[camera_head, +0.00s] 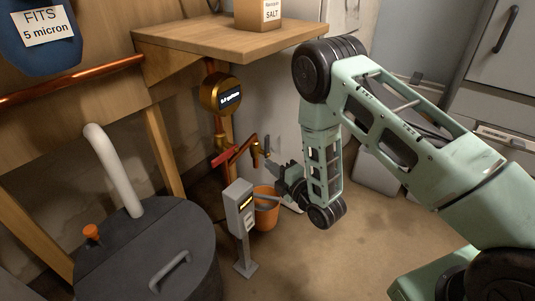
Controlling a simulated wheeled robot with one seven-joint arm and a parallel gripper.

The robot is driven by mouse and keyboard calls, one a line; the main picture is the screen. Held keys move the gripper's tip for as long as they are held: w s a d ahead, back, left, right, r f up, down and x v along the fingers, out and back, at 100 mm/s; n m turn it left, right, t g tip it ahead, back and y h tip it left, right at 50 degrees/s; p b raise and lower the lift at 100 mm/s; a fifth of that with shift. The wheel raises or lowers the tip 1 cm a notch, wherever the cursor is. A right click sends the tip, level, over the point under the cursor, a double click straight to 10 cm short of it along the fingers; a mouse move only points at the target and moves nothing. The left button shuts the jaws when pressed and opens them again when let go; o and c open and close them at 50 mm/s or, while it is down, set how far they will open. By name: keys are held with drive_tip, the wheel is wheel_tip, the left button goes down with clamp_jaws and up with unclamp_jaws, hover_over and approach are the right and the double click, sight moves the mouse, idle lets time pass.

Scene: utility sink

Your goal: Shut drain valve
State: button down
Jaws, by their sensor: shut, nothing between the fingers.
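The drain valve (221,143) is a brass fitting on the copper pipe below a round meter. Its red lever (235,151) slants up to the right. A brass spout (257,150) is to the right of the lever, above an orange bucket (266,212) on the floor. My gripper (268,158) is just right of the spout, reaching left, with its fingers shut and empty. It looks apart from the red lever, but whether it touches the spout is too small to tell. The bucket is partly hidden by the grey post and my wrist.
A grey post with a small display (240,208) stands in front of the bucket. A dark round tank (150,250) with a white pipe is at lower left. A wooden shelf (225,42) carrying a salt box (258,14) overhangs the valve. Floor at lower middle is clear.

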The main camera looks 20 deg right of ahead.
sight(267, 142)
drive_tip(key=w+d+b, duration=0.1)
drive_tip(key=w+b, duration=0.2)
drive_tip(key=w, duration=0.5)
drive_tip(key=shift+w+d+r+m+p, duration=0.15)
drive_tip(key=shift+d+r+m+p, duration=0.15)
drive_tip(key=shift+m+p, duration=0.35)
idle(0.4)
drive_tip(key=m+p, duration=0.1)
drive_tip(key=w+d+m+g+p, duration=0.1)
drive_tip(key=m, duration=0.1)
drive_tip(key=shift+d+r, duration=0.1)
drive_tip(key=shift+r, duration=0.25)
drive_tip(key=w+d+f+m+g+y+p, duration=0.2)
drive_tip(key=w+d+m+g+p, duration=0.1)
drive_tip(key=m, duration=0.7)
drive_tip(key=shift+d+f+p, duration=0.35)
drive_tip(key=shift+d+p, duration=0.4)
drive_tip(key=shift+p, duration=0.35)
drive_tip(key=shift+w+f, duration=0.15)
